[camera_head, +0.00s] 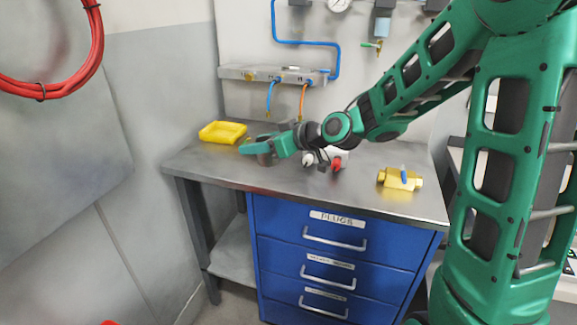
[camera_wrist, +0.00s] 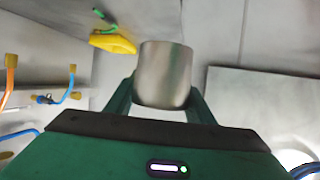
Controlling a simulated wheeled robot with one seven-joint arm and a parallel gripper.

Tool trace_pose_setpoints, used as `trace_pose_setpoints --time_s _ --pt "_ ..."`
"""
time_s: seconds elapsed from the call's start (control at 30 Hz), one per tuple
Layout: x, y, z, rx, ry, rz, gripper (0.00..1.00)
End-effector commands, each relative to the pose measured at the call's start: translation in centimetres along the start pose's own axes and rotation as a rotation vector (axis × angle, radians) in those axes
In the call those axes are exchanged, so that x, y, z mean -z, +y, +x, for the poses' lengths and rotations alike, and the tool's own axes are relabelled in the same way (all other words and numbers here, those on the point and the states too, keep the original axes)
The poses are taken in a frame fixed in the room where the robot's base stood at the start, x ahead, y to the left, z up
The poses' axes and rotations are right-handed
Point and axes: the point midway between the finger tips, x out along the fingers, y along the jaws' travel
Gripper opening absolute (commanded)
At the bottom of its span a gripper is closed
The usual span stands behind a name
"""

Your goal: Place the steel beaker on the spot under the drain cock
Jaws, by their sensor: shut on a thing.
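My gripper (camera_head: 257,148) is over the back left part of the workbench, with its fingers on both sides of the steel beaker (camera_head: 265,159). In the wrist view the beaker (camera_wrist: 165,72) is a plain grey cylinder held between the two green fingers. In the head view it is small and partly hidden by the gripper, and I cannot tell whether its base touches the bench. A small cock with a green handle (camera_head: 372,45) hangs on the back wall under a blue-bowled filter; it looks like the drain cock. No marked spot is clear beneath it, where my arm covers part of the bench.
A yellow tray (camera_head: 222,132) lies at the bench's back left. A brass valve with a blue handle (camera_head: 401,179) lies at the right. A red-tipped fitting (camera_head: 337,163) shows beside my wrist. Blue and orange hoses hang from the wall manifold (camera_head: 250,73). The bench's front (camera_head: 300,190) is clear.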

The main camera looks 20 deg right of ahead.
Motion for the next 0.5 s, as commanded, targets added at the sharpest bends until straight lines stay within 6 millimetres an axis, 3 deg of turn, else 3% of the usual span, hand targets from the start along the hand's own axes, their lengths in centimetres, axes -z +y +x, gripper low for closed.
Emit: trace_pose_setpoints --time_s 0.3,0.5 --pt "-4.0 6.4 0.8 -0.002 -0.002 0.005 0.26" --pt "-5.5 9.1 1.1 -0.001 -0.001 0.002 0.26"
